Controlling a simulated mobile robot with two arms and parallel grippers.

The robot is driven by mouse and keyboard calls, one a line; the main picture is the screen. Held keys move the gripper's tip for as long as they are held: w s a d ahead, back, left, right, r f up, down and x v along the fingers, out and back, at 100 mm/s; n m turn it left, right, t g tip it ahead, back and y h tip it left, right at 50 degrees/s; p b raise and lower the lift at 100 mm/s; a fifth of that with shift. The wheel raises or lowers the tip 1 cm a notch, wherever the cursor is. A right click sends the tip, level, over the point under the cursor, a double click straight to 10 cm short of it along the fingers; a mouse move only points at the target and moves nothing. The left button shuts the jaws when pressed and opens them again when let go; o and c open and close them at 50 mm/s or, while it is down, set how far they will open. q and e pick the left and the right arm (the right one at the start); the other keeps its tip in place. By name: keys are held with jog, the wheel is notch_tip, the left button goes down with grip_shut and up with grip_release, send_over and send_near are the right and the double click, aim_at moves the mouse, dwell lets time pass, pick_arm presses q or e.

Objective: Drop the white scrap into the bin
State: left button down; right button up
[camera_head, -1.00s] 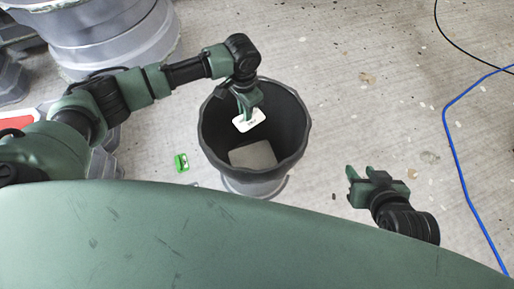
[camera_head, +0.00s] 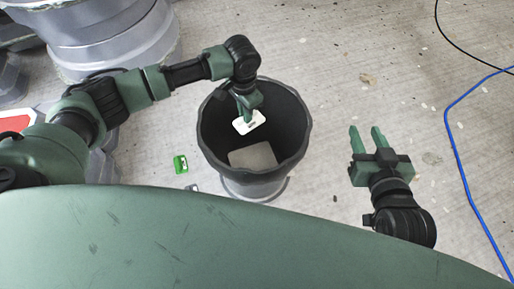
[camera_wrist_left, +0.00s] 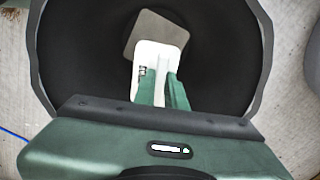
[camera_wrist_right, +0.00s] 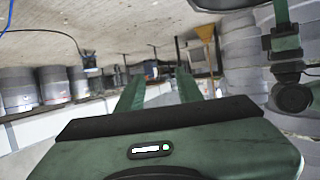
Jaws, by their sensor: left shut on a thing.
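The white scrap (camera_head: 249,122) is a small flat white piece with dark print. My left gripper (camera_head: 247,114) is shut on it and holds it over the mouth of the bin. In the left wrist view the scrap (camera_wrist_left: 155,62) sticks out from between the fingers (camera_wrist_left: 160,90). The bin (camera_head: 206,150) is a dark, round, open-topped bucket; a grey-beige flat piece (camera_head: 254,155) lies inside it. My right gripper (camera_head: 367,140) is open and empty, out to the right of the bin above the floor.
A small green object (camera_head: 181,164) lies on the floor left of the bin. Large grey moulds (camera_head: 115,45) stand at the upper left. A blue cable (camera_head: 452,140) and a black cable (camera_head: 452,45) run along the right. The floor between bin and cables is mostly clear.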

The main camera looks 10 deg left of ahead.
pick_arm(q)
jog(key=c, duration=1.4)
grip_release()
